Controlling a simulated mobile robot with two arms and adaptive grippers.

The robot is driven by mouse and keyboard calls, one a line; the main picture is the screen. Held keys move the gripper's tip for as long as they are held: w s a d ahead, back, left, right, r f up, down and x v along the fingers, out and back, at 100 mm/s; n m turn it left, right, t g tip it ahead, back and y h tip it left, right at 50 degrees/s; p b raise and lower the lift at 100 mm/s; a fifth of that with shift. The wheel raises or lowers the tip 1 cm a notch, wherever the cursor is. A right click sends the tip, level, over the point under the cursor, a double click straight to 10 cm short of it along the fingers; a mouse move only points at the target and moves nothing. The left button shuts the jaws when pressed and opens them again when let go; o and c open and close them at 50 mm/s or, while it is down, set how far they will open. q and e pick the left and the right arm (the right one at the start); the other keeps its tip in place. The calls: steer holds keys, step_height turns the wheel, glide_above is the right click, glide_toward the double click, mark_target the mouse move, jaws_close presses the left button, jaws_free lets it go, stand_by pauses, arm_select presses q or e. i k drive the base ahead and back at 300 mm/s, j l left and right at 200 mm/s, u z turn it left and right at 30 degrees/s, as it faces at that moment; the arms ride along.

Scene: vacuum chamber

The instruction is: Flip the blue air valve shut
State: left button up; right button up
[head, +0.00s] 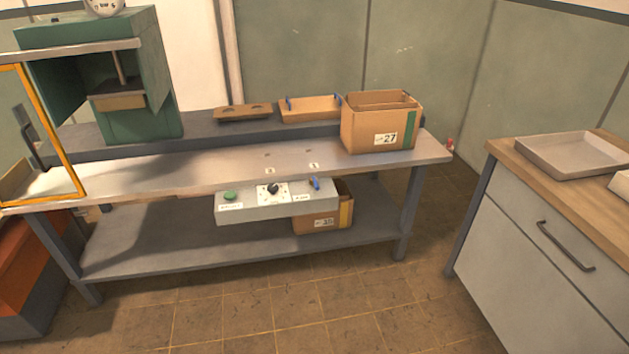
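A small blue valve lever (315,184) sits at the right end of a grey control box (262,206) under the front edge of the workbench. The lever looks tilted rather than level, but it is too small to tell its exact setting. On the same box are a black knob (272,188) in the middle and a green button (230,196) at the left. Neither of my grippers shows in the head view.
The metal workbench (210,174) carries a cardboard box marked 27 (375,128), a wooden tray (309,108) with blue handles and a green press (150,100). A wood-topped cabinet (510,160) stands right. The tiled floor (290,310) in front is clear.

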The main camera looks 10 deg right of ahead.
mark_target(313, 180)
steer(key=i+j, duration=0.4)
steer(key=j, duration=0.15)
steer(key=i+j+z, duration=0.1)
steer(key=i+j, duration=0.7)
steer(key=j, duration=0.25)
